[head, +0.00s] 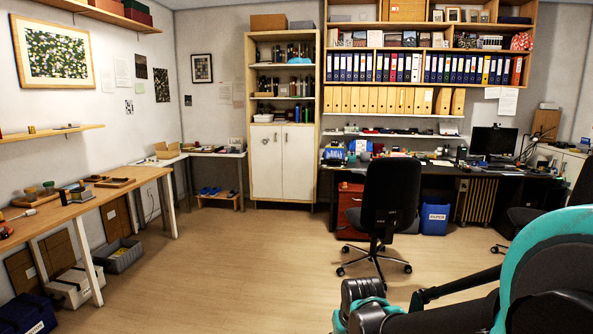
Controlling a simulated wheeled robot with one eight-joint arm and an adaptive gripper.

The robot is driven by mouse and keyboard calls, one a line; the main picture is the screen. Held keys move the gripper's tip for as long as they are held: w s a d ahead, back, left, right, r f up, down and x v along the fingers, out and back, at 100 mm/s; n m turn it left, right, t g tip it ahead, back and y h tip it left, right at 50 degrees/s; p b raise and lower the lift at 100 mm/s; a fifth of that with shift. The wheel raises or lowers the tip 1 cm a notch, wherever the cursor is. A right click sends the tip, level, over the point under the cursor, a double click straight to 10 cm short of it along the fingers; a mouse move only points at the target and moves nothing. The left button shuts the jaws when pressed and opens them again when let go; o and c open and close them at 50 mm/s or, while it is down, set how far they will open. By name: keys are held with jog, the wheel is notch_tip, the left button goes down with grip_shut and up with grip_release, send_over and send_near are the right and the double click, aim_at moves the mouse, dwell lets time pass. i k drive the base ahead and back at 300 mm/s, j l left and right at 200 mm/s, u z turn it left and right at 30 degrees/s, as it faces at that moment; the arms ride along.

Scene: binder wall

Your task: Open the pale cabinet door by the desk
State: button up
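The pale cabinet doors (282,162) are a white pair at the bottom of a tall wooden shelf unit (249,100), left of the desk (430,180). Both doors look closed, with a thin seam between them and small dark handles near the top of the seam. A small round mark shows on the left door. My dark and teal arm fills the lower right, well short of the cabinet. I cannot make out my gripper's fingers in this view.
A black office chair (390,200) stands before the desk, right of the cabinet. A blue bin (434,219) is under the desk. A wooden workbench (90,205) runs along the left wall. The floor (240,265) before the cabinet is clear.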

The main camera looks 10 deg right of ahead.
aim_at(298, 142)
jog(key=i+u, duration=0.15)
jog(key=i, duration=4.9)
